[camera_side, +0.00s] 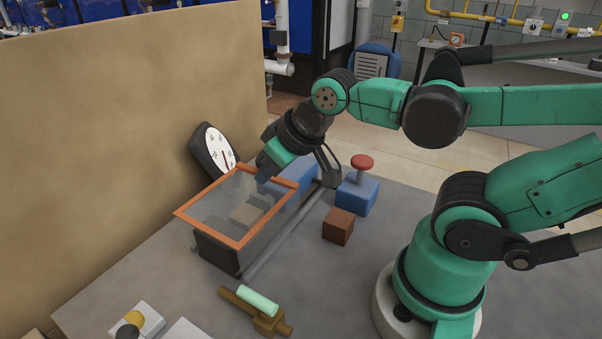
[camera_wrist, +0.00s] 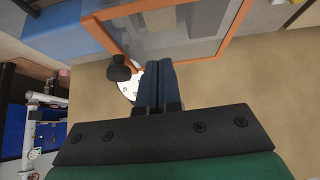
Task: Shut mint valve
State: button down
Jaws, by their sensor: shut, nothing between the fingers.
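The mint valve is at the front of the table in the side view: a brass-coloured body (camera_side: 268,322) with a mint lever (camera_side: 258,301). The lever lies roughly along the line of the brass pipe. The valve is not seen in the wrist view. My gripper (camera_side: 263,179) is well behind the valve, pointing down by the far end of an orange-rimmed clear box. In the wrist view my gripper's dark fingers (camera_wrist: 158,66) are together and empty, close to the orange rim.
The orange-rimmed box (camera_side: 208,236) stands between my gripper and the valve. A gauge (camera_side: 217,150) leans behind it. A red button on a blue block (camera_side: 357,194) and a brown cube (camera_side: 338,227) are right. A black knob (camera_wrist: 119,68) shows beside my fingers.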

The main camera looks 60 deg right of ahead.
jog(key=a+r+n+g, duration=0.2)
jog(key=a+n+g, duration=0.2)
jog(key=a+n, duration=0.55)
jog(key=n+g+h, duration=0.2)
jog(key=n+g, duration=0.1)
jog(key=n, duration=0.6)
send_near(257, 302)
jog(key=w+a+r, duration=0.1)
jog(key=a+r, duration=0.4)
jog(key=shift+w+a+f+m, duration=0.15)
jog(key=shift+f+m, duration=0.05)
jog(key=shift+m, duration=0.05)
jog(key=d+f, duration=0.1)
jog(key=f, duration=0.2)
jog(key=d+f, duration=0.2)
jog(key=f, duration=0.2)
jog(key=d+f, duration=0.1)
jog(key=f, duration=0.3)
jog(key=shift+d+f, duration=0.5)
jog(key=shift+d, duration=0.15)
